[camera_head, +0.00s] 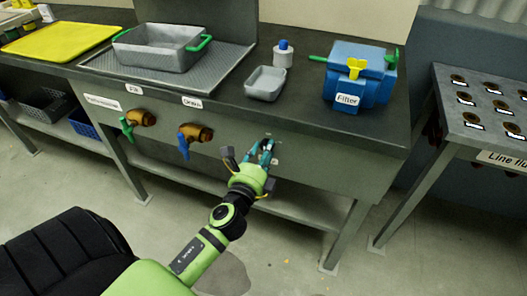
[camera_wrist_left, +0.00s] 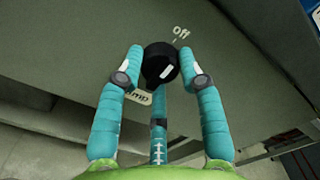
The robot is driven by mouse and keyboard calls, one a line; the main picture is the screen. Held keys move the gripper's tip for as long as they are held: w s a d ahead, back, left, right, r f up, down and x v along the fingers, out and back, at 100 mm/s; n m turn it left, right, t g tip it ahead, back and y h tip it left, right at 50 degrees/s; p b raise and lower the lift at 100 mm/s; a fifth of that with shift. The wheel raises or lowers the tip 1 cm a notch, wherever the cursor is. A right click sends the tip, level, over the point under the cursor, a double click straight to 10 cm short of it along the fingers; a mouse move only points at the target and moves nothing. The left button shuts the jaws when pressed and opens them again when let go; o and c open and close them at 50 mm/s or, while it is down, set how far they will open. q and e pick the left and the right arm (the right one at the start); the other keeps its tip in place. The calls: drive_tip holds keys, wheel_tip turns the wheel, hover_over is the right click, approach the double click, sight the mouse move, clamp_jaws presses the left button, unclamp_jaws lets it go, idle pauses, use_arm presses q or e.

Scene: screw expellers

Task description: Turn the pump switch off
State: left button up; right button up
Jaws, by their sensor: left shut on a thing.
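The pump switch is a round black knob (camera_wrist_left: 157,60) with a white mark on its face, seen in the left wrist view on the grey front panel. An "Off" label (camera_wrist_left: 181,33) with a short tick is printed above and right of it. A partly hidden label ending in "mp" (camera_wrist_left: 138,96) lies below it. My left gripper (camera_wrist_left: 165,68) has its teal fingers around the knob, shut on it. In the head view the left gripper (camera_head: 264,150) is at the bench's front panel, and its fingers hide the knob. My right gripper is not in view.
A green-handled valve (camera_head: 137,120) and a blue-handled valve (camera_head: 194,137) stick out of the panel to the left. A grey tray (camera_head: 265,83), a white bottle (camera_head: 283,56) and a blue filter (camera_head: 358,78) stand on the bench above. The floor in front is open.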

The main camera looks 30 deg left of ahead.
use_arm(q)
drive_tip(key=shift+d+f, duration=0.2)
drive_tip(key=shift+f, duration=0.05)
drive_tip(key=o, duration=1.1)
drive_tip(key=shift+o, duration=0.2)
drive_tip(key=shift+r, duration=0.1)
drive_tip(key=shift+s, duration=0.1)
drive_tip(key=v, duration=0.7)
drive_tip(key=shift+s, duration=0.15)
